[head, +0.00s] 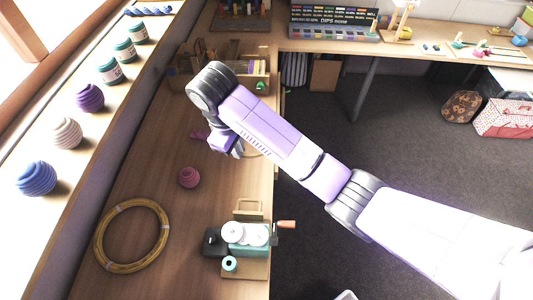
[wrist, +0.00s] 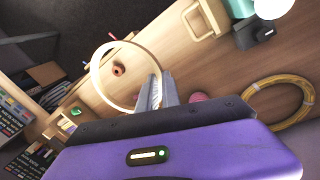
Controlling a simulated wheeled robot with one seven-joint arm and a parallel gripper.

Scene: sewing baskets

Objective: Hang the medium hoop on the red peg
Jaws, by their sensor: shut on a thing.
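My gripper (wrist: 157,95) is shut on a thin pale wooden hoop (wrist: 94,80), gripping its rim, with the ring sticking out to the left of the fingers in the wrist view. In the head view my gripper (head: 238,150) is partly hidden behind my arm, and only a short arc of the hoop (head: 257,154) shows beside it, over the bench. Through the ring in the wrist view I see a small reddish round thing (wrist: 119,70) on the wood; I cannot tell if it is a peg. No red peg shows clearly in the head view.
A yellow ring (head: 99,245) lies flat on the wooden bench (head: 160,190). A pink ball (head: 189,177) is near it. A teal winder with white spools (head: 250,245) stands at the front right edge. A wooden rack (head: 262,66) stands behind my arm. Yarn balls line the sill.

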